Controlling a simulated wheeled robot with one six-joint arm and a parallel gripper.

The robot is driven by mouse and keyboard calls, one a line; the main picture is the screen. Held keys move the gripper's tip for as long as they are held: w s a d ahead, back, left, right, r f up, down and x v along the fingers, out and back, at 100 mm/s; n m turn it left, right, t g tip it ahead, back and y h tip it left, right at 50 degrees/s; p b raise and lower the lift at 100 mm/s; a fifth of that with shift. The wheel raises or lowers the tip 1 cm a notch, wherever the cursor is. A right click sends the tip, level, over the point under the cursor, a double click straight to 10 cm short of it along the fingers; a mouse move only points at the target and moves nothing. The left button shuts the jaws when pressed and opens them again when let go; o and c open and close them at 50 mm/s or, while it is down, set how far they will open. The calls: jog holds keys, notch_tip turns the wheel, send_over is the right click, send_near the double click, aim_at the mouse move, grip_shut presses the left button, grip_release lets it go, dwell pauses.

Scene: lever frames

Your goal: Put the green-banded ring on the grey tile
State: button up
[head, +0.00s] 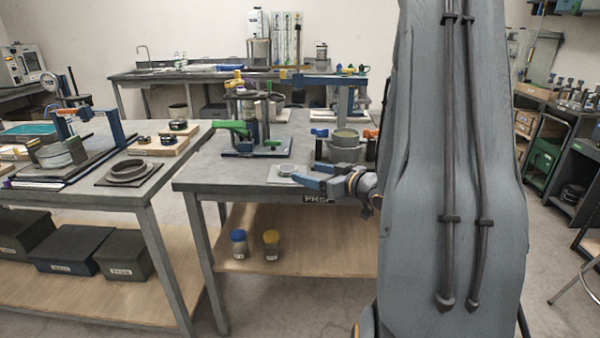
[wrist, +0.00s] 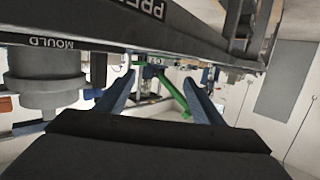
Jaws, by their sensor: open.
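My gripper (head: 302,179) has blue fingers and is at the front edge of the right-hand table, empty. In the wrist view its two fingers stand wide apart (wrist: 158,84), with only background between them. A small pale grey tile (head: 278,174) lies on the table top just behind the fingers, with a small round grey thing (head: 286,170) on it. I cannot tell whether that round thing has a green band. No ring with a clear green band can be made out in either view. My arm hides the table's right part.
A grey mould pot (head: 345,143) stands right of the tile. A press with a green lever (head: 232,127) stands behind left. The left table (head: 165,181) carries a dark ring on a plate (head: 128,170) and wooden blocks. A gap separates the tables.

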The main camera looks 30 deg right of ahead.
jog(key=shift+v, duration=1.85)
